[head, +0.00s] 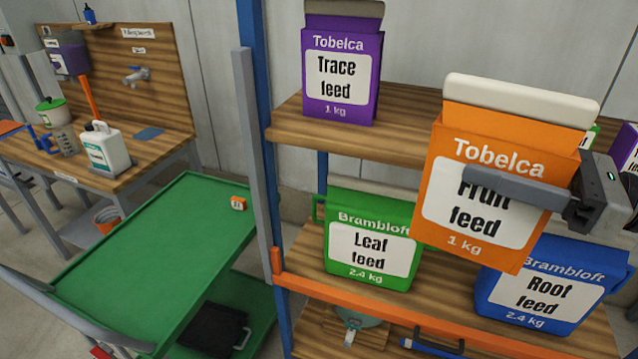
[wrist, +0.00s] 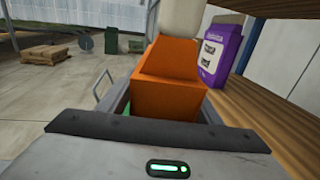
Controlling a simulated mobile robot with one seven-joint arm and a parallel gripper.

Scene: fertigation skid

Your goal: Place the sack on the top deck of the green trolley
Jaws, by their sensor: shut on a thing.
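My gripper (head: 528,190) is shut on an orange sack (head: 470,229) labelled Tobelca Fruit feed 1 kg, with a pale top. The sack is upright, slightly tilted, in front of the shelf rack on the right of the head view. The orange sack (wrist: 170,93) also shows in the wrist view, just beyond my gripper's body. The green trolley (head: 150,245) stands left of the rack in the head view. Whether the sack touches the shelf is unclear.
On the rack stand a purple Trace feed sack (head: 341,75), a green Leaf feed sack (head: 368,245) and a blue Root feed sack (head: 540,285). A grey-blue rack post (head: 258,150) rises between rack and trolley. A wooden bench (head: 150,170) with a white jug (head: 105,150) stands behind the trolley.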

